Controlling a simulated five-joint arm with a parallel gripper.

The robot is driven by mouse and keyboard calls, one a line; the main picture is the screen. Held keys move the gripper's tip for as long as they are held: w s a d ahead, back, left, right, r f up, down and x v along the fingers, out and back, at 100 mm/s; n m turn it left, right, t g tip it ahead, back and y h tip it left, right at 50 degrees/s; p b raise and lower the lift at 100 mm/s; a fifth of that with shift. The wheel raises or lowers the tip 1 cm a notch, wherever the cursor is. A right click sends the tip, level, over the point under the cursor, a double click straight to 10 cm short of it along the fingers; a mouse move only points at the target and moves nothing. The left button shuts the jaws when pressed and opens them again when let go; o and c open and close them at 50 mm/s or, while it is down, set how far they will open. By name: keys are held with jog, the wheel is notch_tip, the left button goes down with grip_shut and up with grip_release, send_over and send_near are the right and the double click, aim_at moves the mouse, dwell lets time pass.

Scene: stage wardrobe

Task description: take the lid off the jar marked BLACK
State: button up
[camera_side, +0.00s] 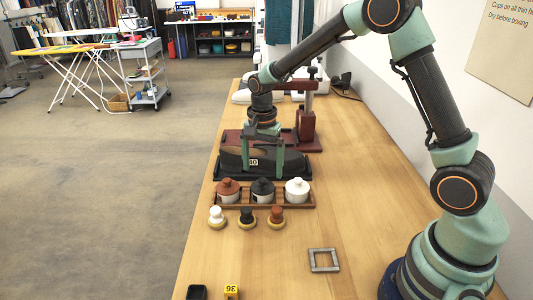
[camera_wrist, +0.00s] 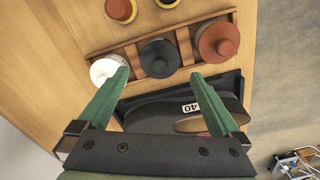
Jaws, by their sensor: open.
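The jar with the black knobbed lid (camera_side: 263,189) stands in the middle of a wooden rack, between a brown-lidded and a white-lidded jar; its lid is on. It also shows in the wrist view (camera_wrist: 159,57). I cannot read the word BLACK on it. My gripper (camera_side: 264,168) is open and empty, pointing down over the dark shoe behind the rack. In the wrist view my fingertips (camera_wrist: 160,77) are spread wide, with the black lid just beyond the gap between them. I see no contact with it.
The brown-lidded jar (camera_side: 228,190) and white-lidded jar (camera_side: 297,190) stand close on either side. A shoe marked 40 (camera_side: 235,160) lies in a dark tray behind. Several small knobbed pieces, one being white (camera_side: 217,217), stand in front. A square frame (camera_side: 323,260) lies nearer; bare table surrounds it.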

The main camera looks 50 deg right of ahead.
aim_at(262, 179)
notch_tip(262, 179, down, 5)
jog(key=shift+f, duration=0.1)
dwell(0.3)
jog(key=c, duration=1.2)
jog(key=shift+o, duration=0.2)
